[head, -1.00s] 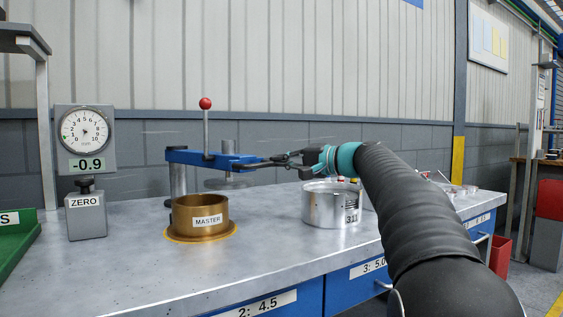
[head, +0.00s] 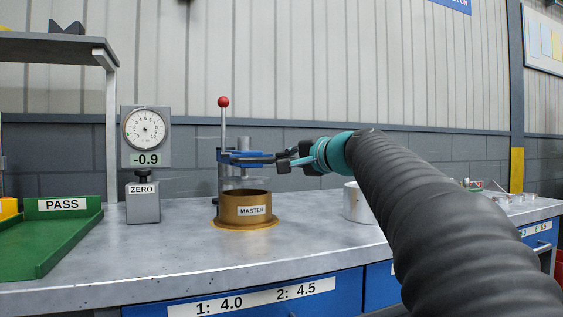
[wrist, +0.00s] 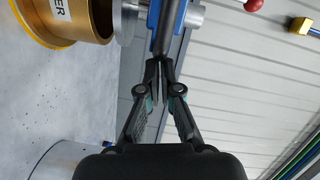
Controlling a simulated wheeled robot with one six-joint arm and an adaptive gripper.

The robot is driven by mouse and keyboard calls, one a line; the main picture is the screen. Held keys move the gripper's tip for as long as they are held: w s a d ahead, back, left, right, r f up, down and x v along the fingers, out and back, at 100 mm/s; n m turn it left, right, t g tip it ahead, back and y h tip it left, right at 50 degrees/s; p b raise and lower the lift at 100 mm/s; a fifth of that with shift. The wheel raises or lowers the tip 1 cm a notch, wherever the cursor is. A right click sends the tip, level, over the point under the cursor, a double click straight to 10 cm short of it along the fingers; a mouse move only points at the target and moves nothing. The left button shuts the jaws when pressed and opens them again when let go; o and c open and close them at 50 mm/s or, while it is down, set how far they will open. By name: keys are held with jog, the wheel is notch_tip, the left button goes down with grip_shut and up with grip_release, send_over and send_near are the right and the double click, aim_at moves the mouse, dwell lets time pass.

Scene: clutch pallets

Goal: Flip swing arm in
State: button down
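The blue swing arm (head: 234,156) sits on a post on the bench, at about the height of the brass ring's top or a little above. A thin upright lever with a red ball (head: 223,101) stands by it. My gripper (head: 277,161) is at the arm's right end, its fingers drawn together on the dark bar there. In the wrist view my fingers (wrist: 166,70) close around the dark bar that runs into the blue swing arm (wrist: 167,22). The exact contact is partly hidden. The brass MASTER ring (head: 236,211) stands below and in front of the arm.
A dial gauge (head: 147,134) reading -0.9 stands over the ZERO block (head: 142,203). A green PASS tray (head: 60,240) lies at left. A silver cylinder (head: 354,204) stands right of the ring, partly behind my arm. The bench front centre is clear.

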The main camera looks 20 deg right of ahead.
jog(key=shift+s+a+y, duration=0.1)
jog(key=shift+a+y, duration=0.2)
jog(key=shift+a, duration=0.05)
